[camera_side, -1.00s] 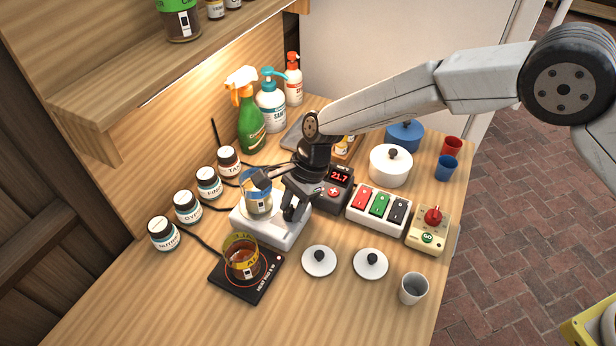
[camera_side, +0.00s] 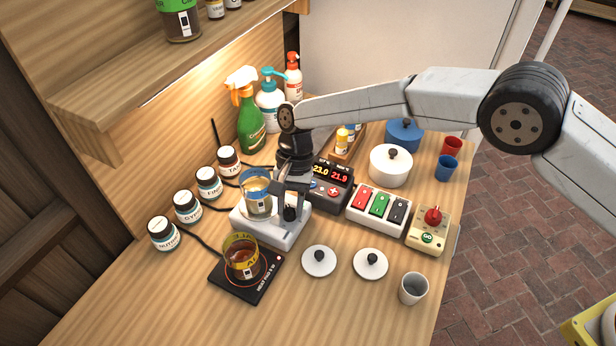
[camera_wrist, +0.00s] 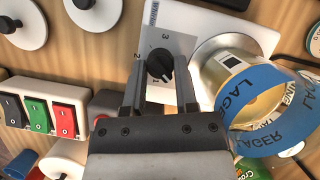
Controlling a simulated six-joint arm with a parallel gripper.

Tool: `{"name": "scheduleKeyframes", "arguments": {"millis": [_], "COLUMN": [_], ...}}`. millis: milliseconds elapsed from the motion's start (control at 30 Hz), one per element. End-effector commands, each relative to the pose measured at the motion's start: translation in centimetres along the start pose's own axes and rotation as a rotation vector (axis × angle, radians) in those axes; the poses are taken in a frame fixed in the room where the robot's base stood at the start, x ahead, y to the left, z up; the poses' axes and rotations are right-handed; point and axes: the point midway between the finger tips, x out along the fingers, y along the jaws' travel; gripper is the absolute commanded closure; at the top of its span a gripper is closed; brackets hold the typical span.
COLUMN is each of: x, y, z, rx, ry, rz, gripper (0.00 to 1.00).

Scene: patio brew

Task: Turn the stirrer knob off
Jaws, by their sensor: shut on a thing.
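The stirrer (camera_side: 272,238) is a white box with a beaker (camera_side: 257,207) on its plate; in the wrist view the beaker has a blue LAGER band (camera_wrist: 262,98). The black stirrer knob (camera_wrist: 158,66) sits on a grey panel with the figures 2 and 3 beside it. My gripper (camera_wrist: 161,76) has one finger on each side of the knob and is shut on it. In the side view my gripper (camera_side: 290,203) points down over the stirrer's right end. The fingers hide part of the panel's markings.
A hot plate (camera_side: 222,282) with a beaker of brown liquid stands in front. A controller (camera_side: 333,187) and a switch box (camera_side: 368,217) are close on the right. Two white lids (camera_side: 318,262) lie nearby.

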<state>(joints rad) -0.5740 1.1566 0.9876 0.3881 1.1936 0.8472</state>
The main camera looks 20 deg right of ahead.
Motion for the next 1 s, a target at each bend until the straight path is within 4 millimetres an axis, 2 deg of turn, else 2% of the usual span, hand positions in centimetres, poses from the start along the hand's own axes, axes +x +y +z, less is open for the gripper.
{"name": "scheduleKeyframes", "arguments": {"millis": [400,433,500,533,1000], "x": [-0.01,-0.01,0.0,-0.01,-0.61], "y": [-0.03,-0.03,-0.02,-0.02,-0.04], "z": [-0.03,-0.03,-0.02,-0.02,-0.02], "rx": [-0.009,-0.009,-0.009,-0.008,-0.008], "ry": [0.001,0.001,0.001,0.001,0.001], "rz": [0.003,0.003,0.003,0.003,0.002], "gripper": [1.0,0.57,0.35,0.28,0.28]}}
